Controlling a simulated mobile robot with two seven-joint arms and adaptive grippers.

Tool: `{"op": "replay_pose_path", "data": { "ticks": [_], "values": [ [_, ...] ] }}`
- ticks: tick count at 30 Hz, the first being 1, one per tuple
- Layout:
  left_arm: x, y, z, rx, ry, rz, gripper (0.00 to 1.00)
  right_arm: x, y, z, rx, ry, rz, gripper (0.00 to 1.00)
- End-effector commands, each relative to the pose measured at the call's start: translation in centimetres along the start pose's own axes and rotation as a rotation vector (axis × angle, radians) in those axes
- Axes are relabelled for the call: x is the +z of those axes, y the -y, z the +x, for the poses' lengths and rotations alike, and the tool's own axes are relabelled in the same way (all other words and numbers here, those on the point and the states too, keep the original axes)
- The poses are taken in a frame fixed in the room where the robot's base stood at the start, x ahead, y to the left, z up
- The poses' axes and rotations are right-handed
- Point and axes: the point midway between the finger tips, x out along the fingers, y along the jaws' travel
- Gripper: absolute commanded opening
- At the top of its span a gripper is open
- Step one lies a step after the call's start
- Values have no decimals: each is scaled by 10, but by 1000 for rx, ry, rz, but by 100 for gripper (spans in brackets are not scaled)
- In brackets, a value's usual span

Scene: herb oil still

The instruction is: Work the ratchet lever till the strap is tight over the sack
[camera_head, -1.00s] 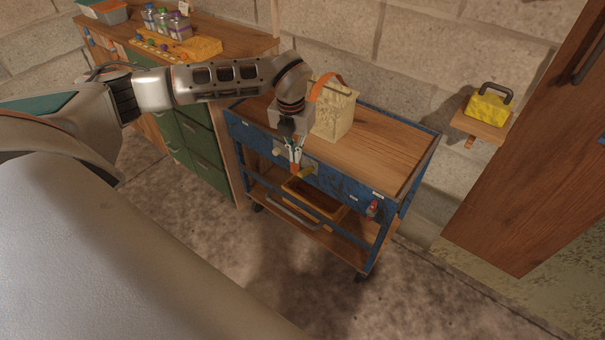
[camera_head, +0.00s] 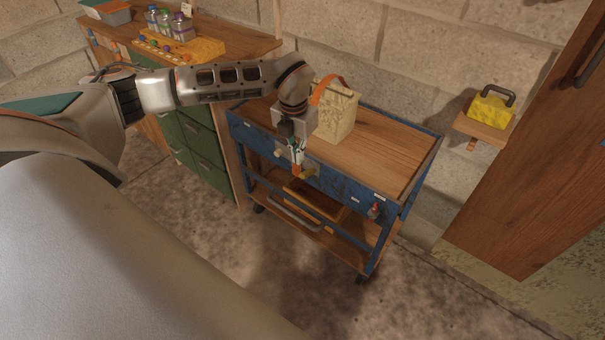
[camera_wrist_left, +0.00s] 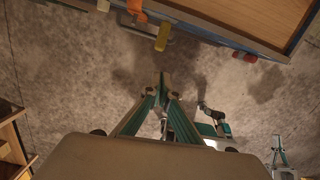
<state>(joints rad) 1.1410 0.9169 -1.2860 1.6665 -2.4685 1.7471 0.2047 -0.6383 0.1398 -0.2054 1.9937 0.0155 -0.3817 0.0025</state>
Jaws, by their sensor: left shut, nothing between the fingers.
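The beige sack (camera_head: 337,112) stands upright on the cart's wooden top. The orange strap (camera_head: 326,89) arches over the sack, with a visible gap beneath its peak. The yellow ratchet lever (camera_head: 307,173) sticks out at the cart's front side; it also shows in the left wrist view (camera_wrist_left: 163,37), beside an orange piece of strap (camera_wrist_left: 137,9). My left gripper (camera_head: 297,157) is in front of the cart, close to the lever. Its fingertips (camera_wrist_left: 163,84) are together and empty, apart from the lever in the wrist view. My right gripper seems to show small at lower right (camera_wrist_left: 278,148).
The blue cart (camera_head: 345,187) has a lower shelf with a wooden tray (camera_head: 312,200). A green-drawered bench (camera_head: 200,140) stands to the left, a wall shelf with a yellow handled block (camera_head: 490,110) to the right. The floor in front is clear.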

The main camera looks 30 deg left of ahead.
Motion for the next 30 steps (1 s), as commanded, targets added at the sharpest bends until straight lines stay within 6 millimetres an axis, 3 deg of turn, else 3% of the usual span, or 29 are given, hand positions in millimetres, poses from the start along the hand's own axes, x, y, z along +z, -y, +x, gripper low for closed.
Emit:
{"op": "replay_pose_path", "data": {
  "ticks": [30],
  "values": [
    [19,-3,19,-1,2,1817,0,1,4,-4,-9,7,14,0]
  ]
}}
